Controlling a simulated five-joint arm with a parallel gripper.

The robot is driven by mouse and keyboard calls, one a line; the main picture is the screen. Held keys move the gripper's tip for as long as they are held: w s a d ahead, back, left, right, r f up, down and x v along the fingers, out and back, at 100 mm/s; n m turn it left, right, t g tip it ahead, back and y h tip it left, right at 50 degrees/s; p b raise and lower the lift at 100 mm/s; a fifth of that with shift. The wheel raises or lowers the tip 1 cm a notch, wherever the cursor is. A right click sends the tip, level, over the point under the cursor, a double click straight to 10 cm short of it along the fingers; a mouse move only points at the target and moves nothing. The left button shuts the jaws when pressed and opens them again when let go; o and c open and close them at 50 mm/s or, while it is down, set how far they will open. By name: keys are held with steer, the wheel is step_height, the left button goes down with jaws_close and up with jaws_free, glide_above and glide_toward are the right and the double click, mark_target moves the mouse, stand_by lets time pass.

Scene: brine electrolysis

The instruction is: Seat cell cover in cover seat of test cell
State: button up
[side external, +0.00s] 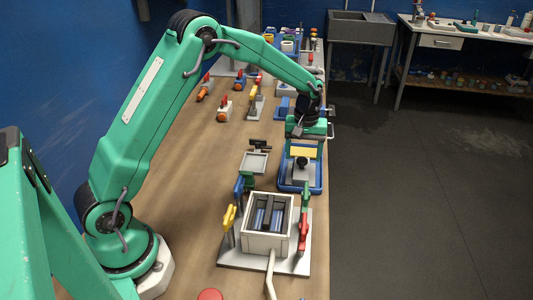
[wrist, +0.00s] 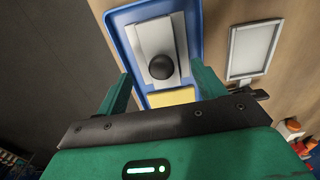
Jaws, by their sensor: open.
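The cell cover (side external: 299,175) is a pale grey plate with a round black knob, lying in a blue tray. In the wrist view the cover (wrist: 150,40) shows with its knob (wrist: 162,67) between the finger ends. My gripper (side external: 308,134) is open and empty, above the tray's far end in the side view; its two green fingers also show in the wrist view (wrist: 160,72). The test cell (side external: 266,241) is an open white box nearer the side camera, with dark bars and bluish plates inside. Its cover seat at the top is uncovered.
The blue tray (side external: 285,187) also holds a yellow piece (side external: 303,152). Yellow (side external: 229,218), blue, green and red (side external: 303,232) clamp-like parts stand around the cell. The bench's left middle is clear.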

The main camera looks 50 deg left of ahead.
mark_target(302, 159)
steer(key=shift+f, duration=2.6)
steer(key=c, duration=1.1)
steer(key=shift+c, duration=0.2)
steer(key=shift+r, duration=0.1)
steer(key=shift+r, duration=4.95)
